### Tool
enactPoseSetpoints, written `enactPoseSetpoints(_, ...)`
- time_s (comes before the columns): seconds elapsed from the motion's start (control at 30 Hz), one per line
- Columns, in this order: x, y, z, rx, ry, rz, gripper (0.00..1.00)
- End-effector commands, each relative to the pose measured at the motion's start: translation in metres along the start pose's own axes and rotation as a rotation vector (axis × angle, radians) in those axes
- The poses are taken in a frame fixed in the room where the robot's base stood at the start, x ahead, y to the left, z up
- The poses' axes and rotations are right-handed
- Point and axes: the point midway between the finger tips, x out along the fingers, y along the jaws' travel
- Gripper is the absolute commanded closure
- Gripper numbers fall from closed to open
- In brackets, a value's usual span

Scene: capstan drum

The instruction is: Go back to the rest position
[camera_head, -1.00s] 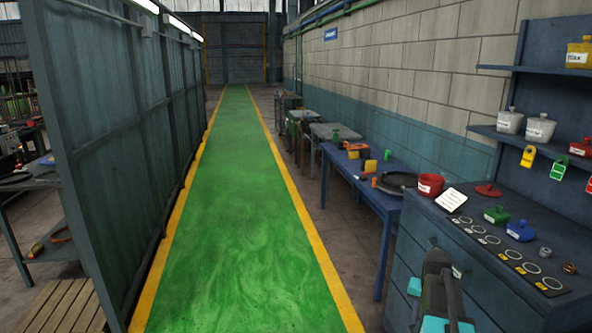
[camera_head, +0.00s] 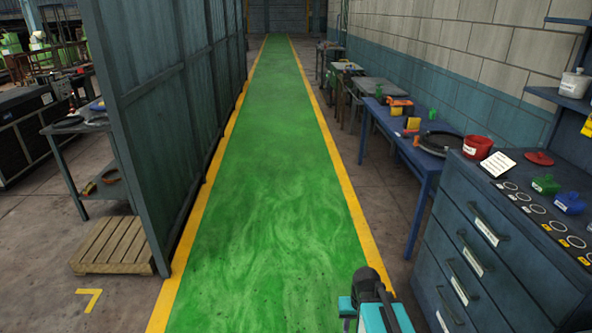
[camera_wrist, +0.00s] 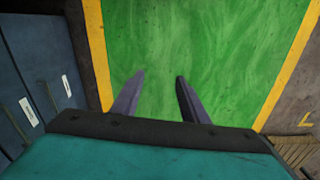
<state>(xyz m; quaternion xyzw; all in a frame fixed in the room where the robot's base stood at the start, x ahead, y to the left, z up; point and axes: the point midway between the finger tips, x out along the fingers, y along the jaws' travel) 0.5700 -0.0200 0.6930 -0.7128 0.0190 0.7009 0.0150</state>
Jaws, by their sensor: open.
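In the wrist view my gripper (camera_wrist: 153,95) is open, with its two dark fingers apart and nothing between them. It hangs over the green walkway (camera_wrist: 200,45), and the drawer cabinet is off to the left in that view. In the head view my teal and black arm shows at the bottom, in front of the cabinet's left side; the fingertips cannot be made out there.
The drawer cabinet (camera_head: 480,240) stands right, with a red pot (camera_head: 477,147), a green lidded block (camera_head: 545,184) and a blue one (camera_head: 569,202) on top. A blue table (camera_head: 425,158) stands beyond. A partition (camera_head: 165,110) and a pallet (camera_head: 114,245) are left. The walkway (camera_head: 270,200) is clear.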

Motion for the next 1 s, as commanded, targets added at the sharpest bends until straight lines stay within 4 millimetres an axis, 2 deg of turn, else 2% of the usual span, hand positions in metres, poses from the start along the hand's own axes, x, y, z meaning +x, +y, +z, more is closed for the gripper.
enactPoseSetpoints(0.13,0.011,-0.023,0.018,-0.056,-0.013,-0.006,0.6)
enactPoseSetpoints(0.47,0.053,-0.018,0.056,-0.051,-0.106,-0.003,0.6)
enactPoseSetpoints(0.67,0.086,-0.016,0.095,-0.052,-0.186,-0.001,0.6)
enactPoseSetpoints(1.0,0.139,-0.013,0.175,-0.055,-0.339,0.002,0.6)
